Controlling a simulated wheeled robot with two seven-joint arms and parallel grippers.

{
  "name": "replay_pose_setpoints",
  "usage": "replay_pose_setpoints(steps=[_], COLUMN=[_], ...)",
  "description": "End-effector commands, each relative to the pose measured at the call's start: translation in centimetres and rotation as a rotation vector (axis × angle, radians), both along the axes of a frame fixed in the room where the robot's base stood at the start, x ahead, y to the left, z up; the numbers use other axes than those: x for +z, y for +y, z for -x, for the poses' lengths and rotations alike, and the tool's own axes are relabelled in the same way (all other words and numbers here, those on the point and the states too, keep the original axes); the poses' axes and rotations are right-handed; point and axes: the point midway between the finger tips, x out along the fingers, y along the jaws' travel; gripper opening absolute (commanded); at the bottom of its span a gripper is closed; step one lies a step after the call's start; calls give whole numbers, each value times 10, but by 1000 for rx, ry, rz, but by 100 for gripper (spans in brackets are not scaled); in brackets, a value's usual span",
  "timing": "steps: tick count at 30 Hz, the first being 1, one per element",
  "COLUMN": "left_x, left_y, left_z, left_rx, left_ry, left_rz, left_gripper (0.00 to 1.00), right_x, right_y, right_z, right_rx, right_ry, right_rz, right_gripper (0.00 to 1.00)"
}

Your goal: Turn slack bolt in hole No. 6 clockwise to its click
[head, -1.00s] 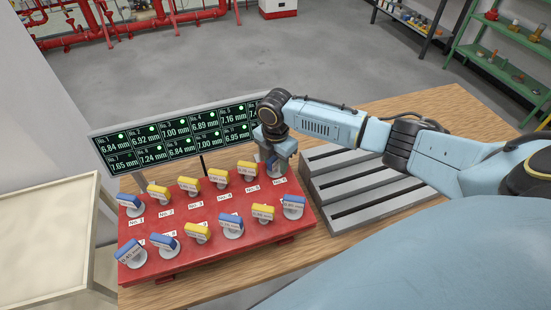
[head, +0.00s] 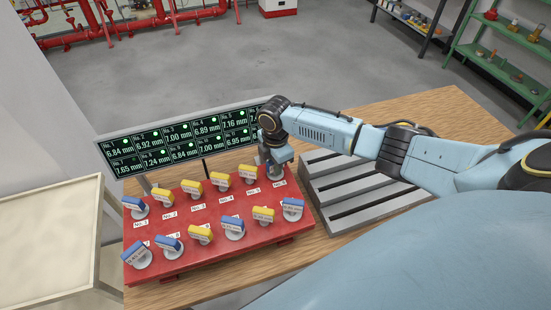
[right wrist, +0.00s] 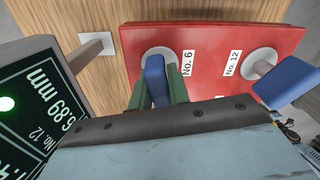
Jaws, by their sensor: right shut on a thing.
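The slack bolt of hole No. 6 has a blue handle (right wrist: 154,72) above a pale round base, beside the label No. 6 (right wrist: 187,63) in the right wrist view. My right gripper (head: 272,171) is at the back right corner of the red block (head: 293,241). In the right wrist view its green fingers (right wrist: 157,88) are shut on the blue handle, one on each side. In the head view the gripper mostly hides this bolt. My left gripper is in neither view.
Blue and yellow handled bolts stand in two rows on the block; No. 12's blue bolt (head: 292,209) is nearest in front. A display (head: 185,138) with mm readings and green lights stands behind. A grey slotted plate (head: 350,190) lies to the right.

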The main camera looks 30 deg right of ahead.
Motion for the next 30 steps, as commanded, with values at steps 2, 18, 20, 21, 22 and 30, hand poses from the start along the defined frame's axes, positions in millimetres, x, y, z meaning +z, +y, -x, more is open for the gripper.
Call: replay_pose_setpoints(steps=[2, 18, 20, 21, 22, 30], left_x=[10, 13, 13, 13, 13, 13], left_y=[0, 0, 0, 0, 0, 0], left_z=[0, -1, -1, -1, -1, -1], left_rx=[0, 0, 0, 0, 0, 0], left_ry=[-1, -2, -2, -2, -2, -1], left_rz=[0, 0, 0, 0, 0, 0], left_gripper=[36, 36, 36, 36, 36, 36], right_x=[3, -1, -1, -2, -2, -2], right_y=[0, 1, 0, 1, 1, 0], right_z=[0, 1, 1, 1, 1, 1], right_rx=[-70, -234, -317, -376, -416, -591], right_ry=[2, 2, 2, 2, 2, 2], right_rz=[0, 0, 0, -1, -1, 1], right_gripper=[0, 0, 0, 0, 0, 0])
